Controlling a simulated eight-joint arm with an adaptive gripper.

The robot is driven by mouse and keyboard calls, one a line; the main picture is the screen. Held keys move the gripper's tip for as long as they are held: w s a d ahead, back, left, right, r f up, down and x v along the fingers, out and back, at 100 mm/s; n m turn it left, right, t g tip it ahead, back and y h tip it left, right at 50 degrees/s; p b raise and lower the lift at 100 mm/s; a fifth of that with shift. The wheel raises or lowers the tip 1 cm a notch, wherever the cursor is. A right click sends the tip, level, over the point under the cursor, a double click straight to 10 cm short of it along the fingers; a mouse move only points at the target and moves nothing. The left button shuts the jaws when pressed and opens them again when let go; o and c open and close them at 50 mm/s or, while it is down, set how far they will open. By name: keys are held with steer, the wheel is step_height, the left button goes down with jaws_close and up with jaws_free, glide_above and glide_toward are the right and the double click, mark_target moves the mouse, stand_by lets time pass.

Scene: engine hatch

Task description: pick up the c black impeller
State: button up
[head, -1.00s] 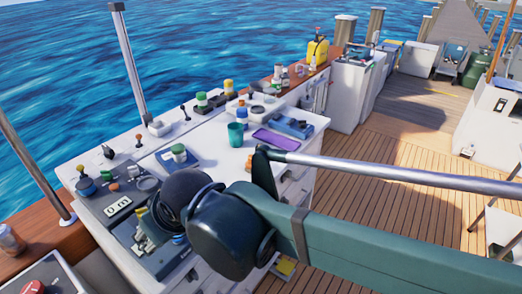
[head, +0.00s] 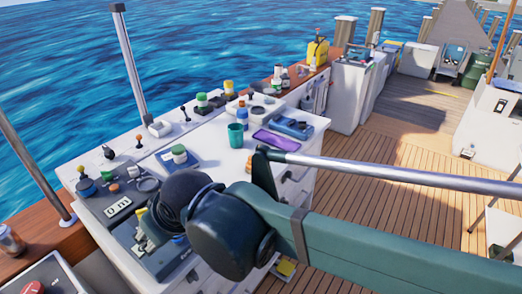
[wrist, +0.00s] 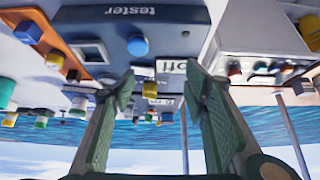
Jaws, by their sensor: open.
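I cannot make out the black impeller for certain in either view; it may be hidden or too small to tell. In the wrist view my gripper (wrist: 155,78) is open, its two green fingers apart with nothing held between them. Beyond the fingertips is a grey tester box (wrist: 185,14) with a blue knob (wrist: 138,45), seen upside down. In the head view my dark wrist hangs over the near left end of the white counter (head: 205,150), above the tester, and covers part of it.
A teal cup (head: 235,135), a purple pad (head: 275,140) and a blue tray (head: 292,127) stand on the counter. Several bottles and jars line its back. An upright metal post (head: 130,65) rises behind. Wooden deck (head: 385,205) lies to the right.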

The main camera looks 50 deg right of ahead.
steer(key=shift+w+d+r, duration=0.3)
steer(key=shift+w+d, duration=0.05)
steer(key=shift+d, duration=0.1)
steer(key=w+d+r+m+g+h+p, duration=0.1)
steer(key=w+d+r+m+h+p, duration=0.2)
steer(key=w+d, duration=0.45)
steer(key=m+g+h+p, duration=0.1)
steer(key=m+g+p, duration=0.4)
steer(key=m+p, duration=0.7)
glide_above(261, 149)
steer(key=a, duration=0.2)
step_height(261, 149, down, 4)
steer(key=shift+w+d, duration=0.25)
steer(key=shift+w, duration=0.05)
steer(key=shift+f, duration=0.1)
steer(key=shift+b+x, duration=0.45)
steer(key=shift+x, duration=0.8)
